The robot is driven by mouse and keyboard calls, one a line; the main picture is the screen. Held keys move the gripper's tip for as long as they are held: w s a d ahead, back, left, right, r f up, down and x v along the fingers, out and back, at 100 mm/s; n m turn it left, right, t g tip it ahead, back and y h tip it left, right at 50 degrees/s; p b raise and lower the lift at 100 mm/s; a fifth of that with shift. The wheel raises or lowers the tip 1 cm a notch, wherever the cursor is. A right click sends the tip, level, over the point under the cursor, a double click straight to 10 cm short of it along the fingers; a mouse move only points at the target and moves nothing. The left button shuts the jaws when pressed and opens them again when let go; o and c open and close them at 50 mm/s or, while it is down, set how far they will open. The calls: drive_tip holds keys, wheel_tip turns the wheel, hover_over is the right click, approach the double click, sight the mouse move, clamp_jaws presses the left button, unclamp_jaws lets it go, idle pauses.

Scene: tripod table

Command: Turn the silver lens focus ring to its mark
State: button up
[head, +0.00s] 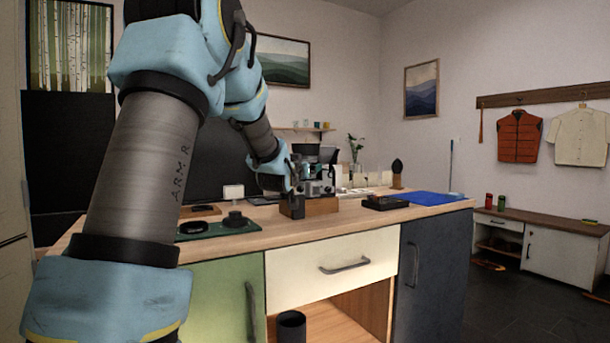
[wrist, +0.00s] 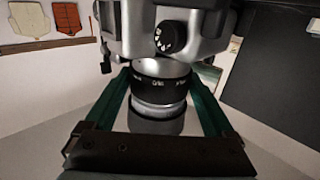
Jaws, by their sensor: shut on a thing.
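In the wrist view a silver and black camera body (wrist: 200,40) fills the top, with a dial on its near face. Below it is the lens, with a black band with white markings and the silver focus ring (wrist: 158,108) under it. My gripper (wrist: 160,85) is shut on the lens, its two green fingers on either side of it. I cannot tell exactly which band the fingertips touch, nor where the mark is. In the head view the camera (head: 318,185) is on a wooden block (head: 322,206), and my gripper (head: 293,200) is at its left side.
On the wooden worktop (head: 350,218) a green mat (head: 205,231) with dark round parts lies at the left front. A black flat item (head: 385,203) and a blue mat (head: 430,198) lie to the right. A small white card (head: 233,191) stands behind left.

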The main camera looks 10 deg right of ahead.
drive_tip(key=shift+h, duration=0.3)
drive_tip(key=o, duration=1.1)
drive_tip(key=v, duration=1.1)
drive_tip(key=shift+r+b, duration=0.2)
drive_tip(key=shift+b, duration=0.1)
